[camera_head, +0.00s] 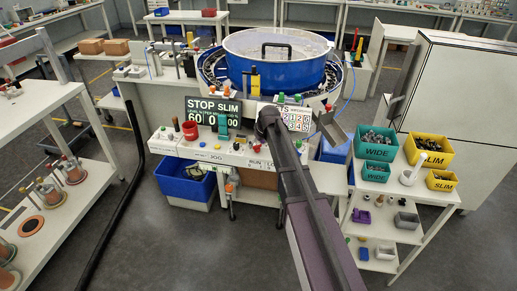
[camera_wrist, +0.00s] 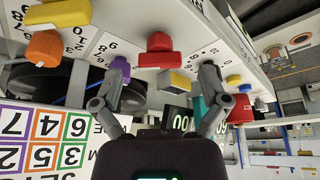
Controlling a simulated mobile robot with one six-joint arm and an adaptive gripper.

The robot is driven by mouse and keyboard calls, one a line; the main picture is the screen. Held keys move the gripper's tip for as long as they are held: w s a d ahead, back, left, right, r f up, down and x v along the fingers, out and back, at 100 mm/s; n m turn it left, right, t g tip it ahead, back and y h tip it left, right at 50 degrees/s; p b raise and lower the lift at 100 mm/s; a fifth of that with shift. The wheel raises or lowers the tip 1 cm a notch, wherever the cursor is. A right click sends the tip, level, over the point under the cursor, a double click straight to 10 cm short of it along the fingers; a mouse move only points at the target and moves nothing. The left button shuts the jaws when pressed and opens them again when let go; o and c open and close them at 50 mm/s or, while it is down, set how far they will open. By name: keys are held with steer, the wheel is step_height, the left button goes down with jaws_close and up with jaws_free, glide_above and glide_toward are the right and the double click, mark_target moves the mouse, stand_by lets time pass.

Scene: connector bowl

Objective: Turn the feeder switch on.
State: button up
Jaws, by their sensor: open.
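The control panel (camera_head: 215,148) runs along the front of the feeder, below a display (camera_head: 212,110) that reads "STOP SLIM". I cannot tell for sure which control is the feeder switch. In the wrist view a red T-shaped knob (camera_wrist: 158,52) sits on a white numbered panel, beyond and between my fingertips. A purple knob (camera_wrist: 120,70) is just by the left finger. An orange knob (camera_wrist: 43,48) and a yellow knob (camera_wrist: 58,13) are farther left. My gripper (camera_wrist: 163,75) is open, with nothing between its fingers. In the head view my arm hides it at the panel.
The blue feeder bowl (camera_head: 285,65) stands behind the display. A red cup-like part (camera_head: 194,122) and a green part (camera_head: 222,126) stand by the display. Green bins (camera_head: 376,144) and yellow bins (camera_head: 428,150) stand on the right shelf. A blue bin (camera_head: 184,180) is beneath the panel.

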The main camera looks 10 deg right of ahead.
steer(key=shift+w+a+f+b, duration=0.1)
steer(key=shift+w+f+b, duration=0.15)
steer(key=shift+f, duration=0.2)
steer(key=shift+s, duration=0.1)
steer(key=c, duration=1.2)
